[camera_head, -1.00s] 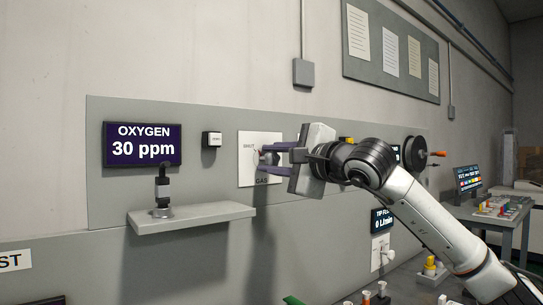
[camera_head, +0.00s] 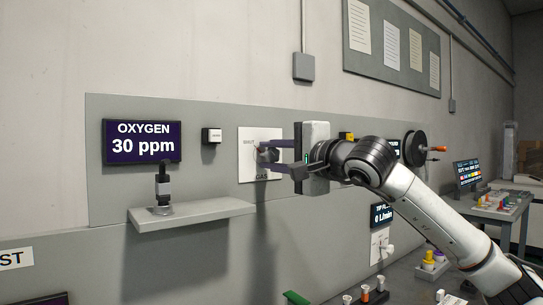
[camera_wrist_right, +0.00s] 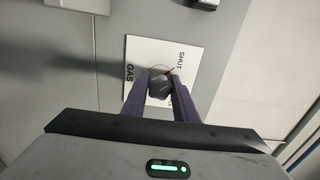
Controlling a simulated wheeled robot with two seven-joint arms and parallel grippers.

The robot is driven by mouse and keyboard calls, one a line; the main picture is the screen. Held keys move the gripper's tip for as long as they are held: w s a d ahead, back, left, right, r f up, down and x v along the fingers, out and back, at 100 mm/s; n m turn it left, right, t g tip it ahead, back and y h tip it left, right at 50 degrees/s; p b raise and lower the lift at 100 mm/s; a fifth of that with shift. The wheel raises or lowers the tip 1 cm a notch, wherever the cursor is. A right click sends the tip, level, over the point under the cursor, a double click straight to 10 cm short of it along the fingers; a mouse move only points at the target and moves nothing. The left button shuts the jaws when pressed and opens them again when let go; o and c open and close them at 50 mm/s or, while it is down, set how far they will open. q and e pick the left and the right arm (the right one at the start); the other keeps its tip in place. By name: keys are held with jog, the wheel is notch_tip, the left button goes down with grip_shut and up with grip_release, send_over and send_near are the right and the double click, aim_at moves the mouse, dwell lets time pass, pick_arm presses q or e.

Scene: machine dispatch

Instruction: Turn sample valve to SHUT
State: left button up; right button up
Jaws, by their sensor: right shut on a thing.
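The sample valve is a dark grey round knob (camera_head: 268,154) on a white plate (camera_head: 247,168) marked SHUT and GAS, fixed to the grey wall panel. My right gripper (camera_head: 264,156) reaches in from the right with its purple fingers on the knob. In the right wrist view the knob (camera_wrist_right: 159,86) sits between the two fingertips (camera_wrist_right: 160,92), which are shut on it. A small red mark shows at the knob's edge, close to the SHUT label on the plate (camera_wrist_right: 150,50). The fingers hide part of the knob and plate. My left gripper is not in view.
An oxygen screen (camera_head: 142,143) reading 30 ppm hangs left of the valve. Below it a shelf (camera_head: 195,215) holds a small dark device (camera_head: 163,188). A black handwheel (camera_head: 414,148) is on the panel to the right, behind my right arm.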

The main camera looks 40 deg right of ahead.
jog(key=shift+f, duration=0.1)
jog(key=o, duration=1.1)
jog(key=shift+c, duration=0.2)
jog(key=shift+s, duration=0.3)
pick_arm(q)
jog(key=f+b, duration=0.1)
jog(key=b, duration=0.1)
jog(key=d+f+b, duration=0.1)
jog(key=b, duration=0.2)
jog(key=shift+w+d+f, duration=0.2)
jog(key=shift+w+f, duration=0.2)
pick_arm(e)
jog(key=s+a, duration=0.1)
jog(key=s, duration=0.8)
jog(key=shift+s, duration=0.35)
jog(key=shift+a, duration=0.1)
